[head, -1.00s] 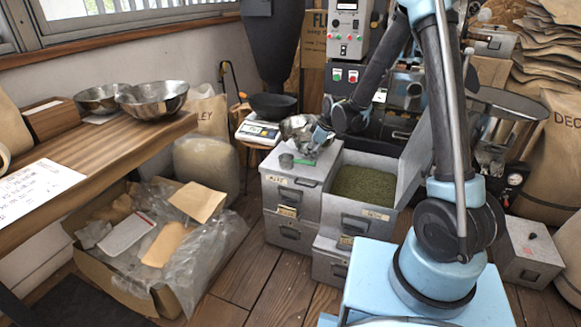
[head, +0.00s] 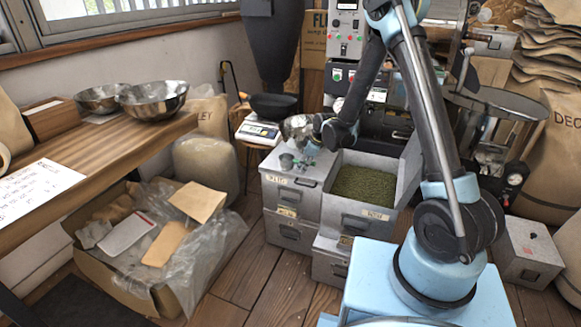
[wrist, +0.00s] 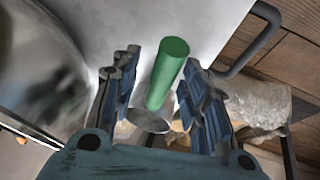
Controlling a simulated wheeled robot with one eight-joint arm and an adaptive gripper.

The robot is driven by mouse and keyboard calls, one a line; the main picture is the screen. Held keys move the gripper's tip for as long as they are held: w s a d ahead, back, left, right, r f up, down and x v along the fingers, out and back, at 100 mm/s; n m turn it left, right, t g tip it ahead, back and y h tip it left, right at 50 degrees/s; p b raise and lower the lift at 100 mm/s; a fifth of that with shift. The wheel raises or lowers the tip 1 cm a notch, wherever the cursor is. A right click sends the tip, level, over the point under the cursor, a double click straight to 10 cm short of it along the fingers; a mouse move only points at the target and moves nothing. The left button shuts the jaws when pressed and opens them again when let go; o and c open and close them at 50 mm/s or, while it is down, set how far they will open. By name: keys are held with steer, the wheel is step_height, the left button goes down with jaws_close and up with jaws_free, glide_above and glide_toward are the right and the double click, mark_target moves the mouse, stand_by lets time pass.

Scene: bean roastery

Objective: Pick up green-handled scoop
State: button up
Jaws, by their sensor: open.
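The green-handled scoop shows in the wrist view as a green cylindrical handle (wrist: 168,72) with a metal cup (wrist: 150,119) at its lower end. It is over a pale grey surface. My gripper (wrist: 160,64) is open, with one blue finger on each side of the handle and visible gaps to it. In the head view my gripper (head: 304,166) is low over the lid of the left grey bin (head: 279,181), beside a small grey cup (head: 287,160). The green handle cannot be made out there.
A shiny metal bowl (wrist: 38,70) is close on the left in the wrist view. A dark bin handle (wrist: 258,40) is at the right. An open bin of green beans (head: 364,184) stands right of the lid.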

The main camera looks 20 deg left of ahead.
steer(key=shift+f, duration=0.15)
jaws_close()
stand_by(0.4)
step_height(320, 180, up, 18)
stand_by(0.6)
